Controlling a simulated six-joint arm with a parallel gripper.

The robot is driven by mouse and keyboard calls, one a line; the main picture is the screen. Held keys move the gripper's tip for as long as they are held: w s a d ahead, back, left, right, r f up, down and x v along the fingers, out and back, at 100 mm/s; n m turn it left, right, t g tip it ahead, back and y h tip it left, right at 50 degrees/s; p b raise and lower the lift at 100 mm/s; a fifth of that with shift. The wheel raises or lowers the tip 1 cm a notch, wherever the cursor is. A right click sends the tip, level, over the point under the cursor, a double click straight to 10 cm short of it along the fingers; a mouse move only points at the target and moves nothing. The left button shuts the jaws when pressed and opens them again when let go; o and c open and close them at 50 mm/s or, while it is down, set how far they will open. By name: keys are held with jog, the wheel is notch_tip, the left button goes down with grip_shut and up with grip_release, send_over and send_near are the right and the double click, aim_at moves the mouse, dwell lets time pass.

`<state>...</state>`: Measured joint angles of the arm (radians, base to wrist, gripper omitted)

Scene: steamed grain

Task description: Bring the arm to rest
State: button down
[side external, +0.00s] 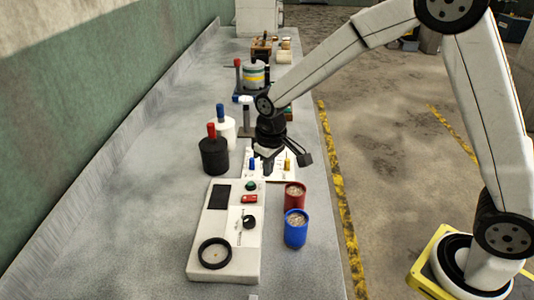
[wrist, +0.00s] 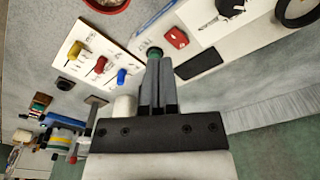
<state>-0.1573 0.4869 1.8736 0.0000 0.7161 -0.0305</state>
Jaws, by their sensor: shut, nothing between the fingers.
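The fingertips appear just below the green button (wrist: 154,51) in that picture. I cannot tell their exact height above the panel.
A red cup (side external: 294,196) and a blue cup (side external: 295,229) with grainy contents stand right of the panel. The counter's front left is clear.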

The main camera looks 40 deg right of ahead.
jog(key=s+d+m+t, duration=0.1)
jog(key=s+d, duration=0.2)
jog(key=s, duration=0.5)
jog(key=s+d+m, duration=0.1)
jog(key=s+d, duration=0.3)
jog(key=s, duration=0.4)
jog(key=shift+r+t, duration=0.35)
jog(key=shift+t, duration=0.05)
